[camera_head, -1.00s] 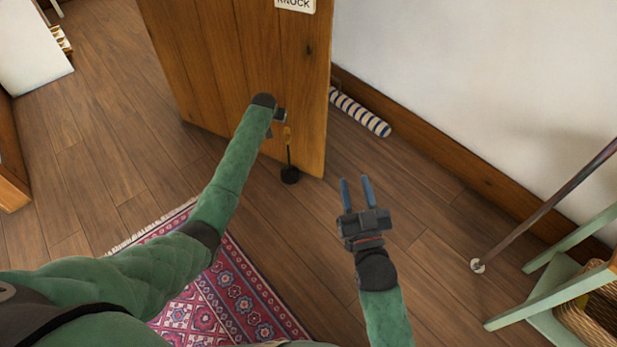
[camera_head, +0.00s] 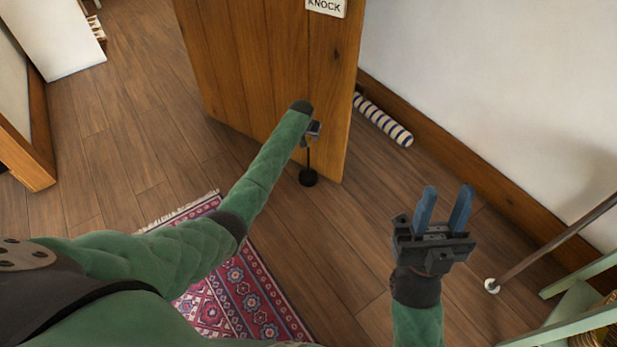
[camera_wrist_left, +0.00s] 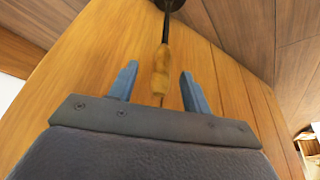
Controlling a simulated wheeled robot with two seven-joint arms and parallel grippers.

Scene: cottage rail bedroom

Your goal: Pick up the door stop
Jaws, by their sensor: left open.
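The door stop (camera_head: 308,178) stands on the floor at the foot of the wooden door, with a round black base and a thin dark upright rod. In the left wrist view its wooden handle (camera_wrist_left: 161,72) lies between the two blue fingers of my open left gripper (camera_wrist_left: 157,88), with gaps on both sides. In the head view my left gripper (camera_head: 311,132) is at the top of the door stop, and its fingers and the handle are largely hidden by my arm. My right gripper (camera_head: 443,208) is open and empty above the floor at the right.
The wooden door (camera_head: 280,70) stands right behind the door stop. A striped draught roll (camera_head: 383,120) lies along the wall. A patterned rug (camera_head: 240,290) is in front. A stick (camera_head: 550,245) and a green stool (camera_head: 570,325) are at the right. Floor between is clear.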

